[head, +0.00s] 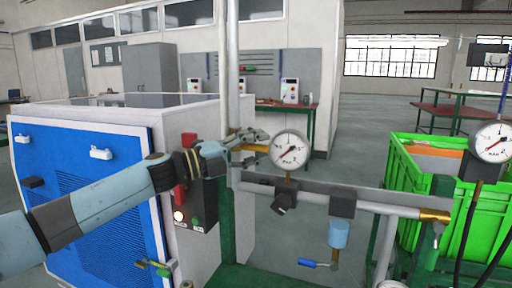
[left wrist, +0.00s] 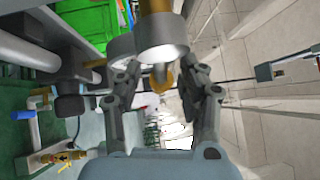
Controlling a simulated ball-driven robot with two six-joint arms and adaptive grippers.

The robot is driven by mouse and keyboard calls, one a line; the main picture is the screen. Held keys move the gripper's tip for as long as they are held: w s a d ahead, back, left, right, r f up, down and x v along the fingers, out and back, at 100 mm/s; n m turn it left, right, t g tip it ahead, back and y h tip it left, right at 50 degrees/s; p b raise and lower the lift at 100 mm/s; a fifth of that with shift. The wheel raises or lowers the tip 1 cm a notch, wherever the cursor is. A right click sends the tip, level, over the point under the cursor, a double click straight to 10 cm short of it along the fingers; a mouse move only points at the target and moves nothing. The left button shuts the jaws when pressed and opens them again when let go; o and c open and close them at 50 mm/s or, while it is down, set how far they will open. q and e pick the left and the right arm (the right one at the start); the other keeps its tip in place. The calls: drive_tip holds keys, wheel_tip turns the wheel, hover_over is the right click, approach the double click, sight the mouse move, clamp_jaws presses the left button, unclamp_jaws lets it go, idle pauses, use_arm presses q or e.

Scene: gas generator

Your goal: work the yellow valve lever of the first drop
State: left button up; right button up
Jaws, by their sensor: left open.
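My left gripper (head: 262,137) is open beside the upright grey pipe, just left of a round pressure gauge (head: 289,149). Contact is not clear. A yellow fitting (left wrist: 62,157) shows at lower left of that view. My right gripper is not in view.
A second gauge (head: 492,141) stands at right, by a green crate (head: 470,205). A blue-fronted cabinet (head: 85,190) is at left, under my left arm. A red-and-black switch box (head: 195,205) is close below the arm.

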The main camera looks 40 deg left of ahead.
use_arm(q)
drive_tip(key=shift+c, duration=0.4)
clamp_jaws()
